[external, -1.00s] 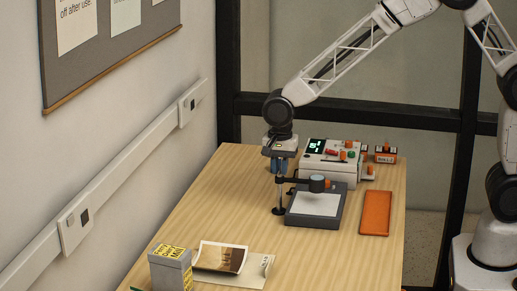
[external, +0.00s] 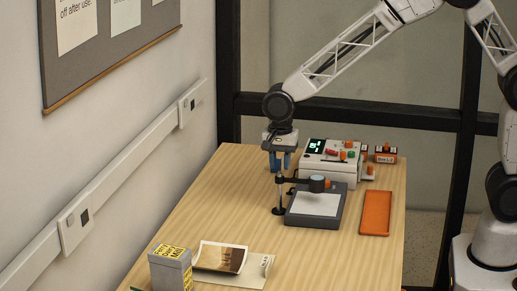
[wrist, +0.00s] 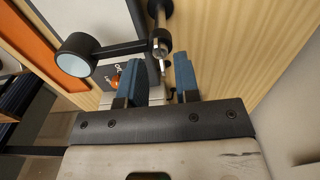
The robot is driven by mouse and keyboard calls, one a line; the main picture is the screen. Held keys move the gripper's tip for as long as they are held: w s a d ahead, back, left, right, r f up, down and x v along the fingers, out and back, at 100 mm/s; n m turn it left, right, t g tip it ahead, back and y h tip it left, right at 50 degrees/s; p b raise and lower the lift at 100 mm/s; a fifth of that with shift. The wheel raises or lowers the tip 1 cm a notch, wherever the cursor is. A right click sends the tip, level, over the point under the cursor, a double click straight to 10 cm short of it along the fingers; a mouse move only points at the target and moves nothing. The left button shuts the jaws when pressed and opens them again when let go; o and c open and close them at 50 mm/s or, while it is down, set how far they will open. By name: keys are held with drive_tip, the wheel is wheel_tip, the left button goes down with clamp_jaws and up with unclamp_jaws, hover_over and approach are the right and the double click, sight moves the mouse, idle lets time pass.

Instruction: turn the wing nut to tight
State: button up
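A stand with a black post and arm (external: 294,180) rises beside a grey plate with a white top (external: 316,205). In the wrist view the post's dark collar (wrist: 161,42) has a small metallic piece below it, which looks like the wing nut (wrist: 162,64). It is too small to read its angle. My gripper (external: 280,170) points down just behind the post. In the wrist view its blue fingers (wrist: 168,64) are apart, one on each side of the metallic piece, with a gap showing; I cannot tell whether either touches it.
A white control box (external: 330,162) with coloured knobs stands behind the plate. An orange tray (external: 375,213) lies to the right. Small orange-labelled boxes (external: 385,155) are at the back.

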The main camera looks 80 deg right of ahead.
sight(281, 173)
drive_tip(key=shift+r, duration=3.05)
drive_tip(key=s+d+r+n+t, duration=0.1)
drive_tip(key=s+r+n, duration=0.45)
drive_tip(key=s, duration=0.55)
drive_tip(key=s+r+n, duration=0.4)
drive_tip(key=s+r, duration=0.2)
drive_tip(key=s, duration=0.4)
drive_tip(key=s+n+t, duration=0.1)
drive_tip(key=s+n, duration=0.7)
drive_tip(key=s, duration=1.3)
drive_tip(key=shift+d+f+t, duration=0.2)
drive_tip(key=shift+d+t, duration=0.1)
drive_tip(key=shift+d, duration=0.05)
